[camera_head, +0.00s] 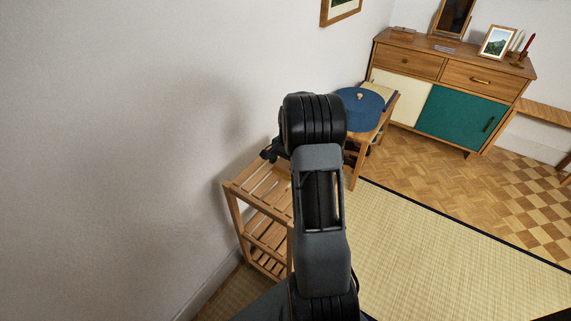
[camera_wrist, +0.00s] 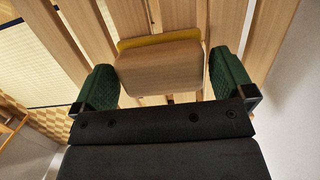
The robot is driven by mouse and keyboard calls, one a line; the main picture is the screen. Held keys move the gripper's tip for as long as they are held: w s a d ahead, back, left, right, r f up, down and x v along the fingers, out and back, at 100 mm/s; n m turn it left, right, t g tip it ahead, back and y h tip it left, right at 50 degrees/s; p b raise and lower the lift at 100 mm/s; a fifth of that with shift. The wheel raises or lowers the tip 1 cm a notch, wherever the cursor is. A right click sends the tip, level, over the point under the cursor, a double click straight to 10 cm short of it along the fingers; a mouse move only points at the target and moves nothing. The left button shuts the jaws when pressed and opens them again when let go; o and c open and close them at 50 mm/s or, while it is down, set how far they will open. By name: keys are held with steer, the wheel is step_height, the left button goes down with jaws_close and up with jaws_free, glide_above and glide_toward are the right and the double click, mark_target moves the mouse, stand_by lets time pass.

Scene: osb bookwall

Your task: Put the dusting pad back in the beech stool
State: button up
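A wooden block with a yellow layer along its far edge, which looks like the dusting pad (camera_wrist: 160,68), is between the two green-padded fingers of my gripper (camera_wrist: 163,72). The fingers are very close to its two sides; I cannot tell whether they press on it. Slats of the wooden rack (camera_head: 263,194) lie beneath it. In the head view my arm hides most of the gripper and the pad. A wooden stool (camera_head: 361,155) with a round blue cushion (camera_head: 359,103) on top stands beyond the rack; it seems to be the beech stool, and my arm partly covers it.
The slatted rack stands against the white wall (camera_head: 120,150). A sideboard (camera_head: 452,77) with a green door is at the back, bearing frames and a red candle. A straw mat (camera_head: 430,260) and parquet give free floor to the right.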

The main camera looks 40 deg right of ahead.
step_height(320, 180, up, 12)
steer(key=d+p, duration=0.1)
steer(key=d, duration=0.1)
steer(key=s+a+r+n, duration=0.1)
steer(key=a+r+n, duration=0.2)
steer(key=a, duration=0.5)
steer(key=s+a+n+t+h, duration=0.1)
steer(key=s+a+n+t, duration=0.2)
steer(key=s+a+n, duration=0.8)
steer(key=shift+s+a+f+t+h, duration=0.3)
steer(key=shift+s+a+h, duration=0.1)
steer(key=shift+s+a, duration=2.2)
steer(key=shift+w+a, duration=0.2)
steer(key=shift+w, duration=0.05)
